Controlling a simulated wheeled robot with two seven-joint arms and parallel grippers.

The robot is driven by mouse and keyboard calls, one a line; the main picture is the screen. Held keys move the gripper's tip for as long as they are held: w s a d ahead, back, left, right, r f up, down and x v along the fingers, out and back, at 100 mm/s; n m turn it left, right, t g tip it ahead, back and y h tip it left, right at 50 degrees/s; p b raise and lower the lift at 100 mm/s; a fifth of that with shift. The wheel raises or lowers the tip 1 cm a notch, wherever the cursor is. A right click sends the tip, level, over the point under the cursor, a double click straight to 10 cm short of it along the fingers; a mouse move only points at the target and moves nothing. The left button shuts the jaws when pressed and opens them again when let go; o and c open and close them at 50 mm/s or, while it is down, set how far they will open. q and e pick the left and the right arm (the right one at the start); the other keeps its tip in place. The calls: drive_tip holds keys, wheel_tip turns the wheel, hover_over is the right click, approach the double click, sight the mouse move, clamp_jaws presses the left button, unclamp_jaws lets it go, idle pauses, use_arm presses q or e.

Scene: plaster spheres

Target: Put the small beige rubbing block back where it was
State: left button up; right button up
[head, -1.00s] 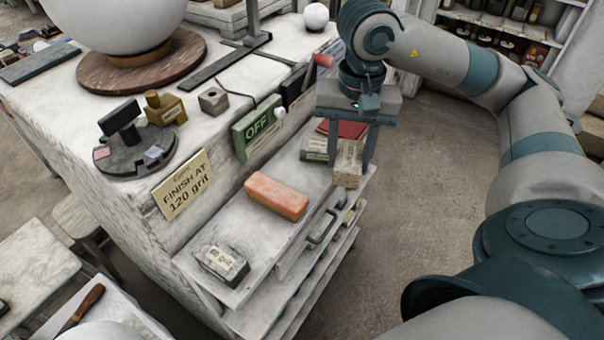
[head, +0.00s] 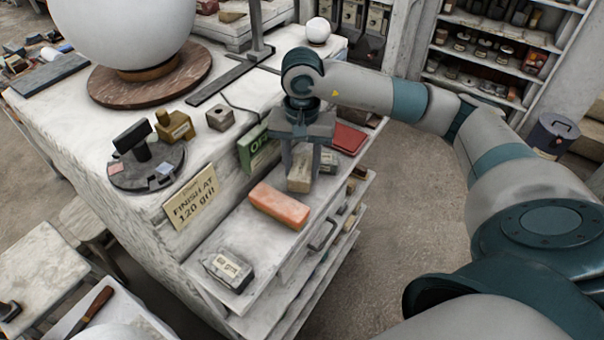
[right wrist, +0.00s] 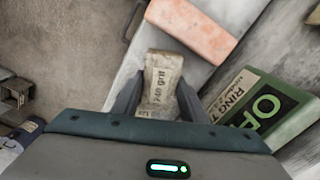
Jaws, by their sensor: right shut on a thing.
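The small beige rubbing block (head: 300,172) is between the fingers of my right gripper (head: 301,170), which is shut on it. In the right wrist view the block (right wrist: 160,82) shows a label reading "240 grit", with a finger on either side. It is over the pulled-out shelf (head: 228,240), close to the far end of the orange block (head: 280,206). I cannot tell whether its bottom touches the shelf. My left gripper is not in view.
On the shelf, a dark grey labelled block (head: 228,268) lies at the near end. A red block (head: 349,138) and a grey labelled block (head: 328,162) lie beyond my gripper. The green OFF sign (head: 257,150) stands close on the left. A "finish at 120 grit" card (head: 191,198) leans nearby.

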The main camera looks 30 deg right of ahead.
drive_tip(key=shift+f, duration=0.1)
wheel_tip(320, 180, down, 2)
drive_tip(key=shift+f+p, duration=0.25)
drive_tip(key=shift+p, duration=0.65)
drive_tip(key=shift+f, duration=0.6)
drive_tip(key=shift+f, duration=0.15)
drive_tip(key=o, duration=1.1)
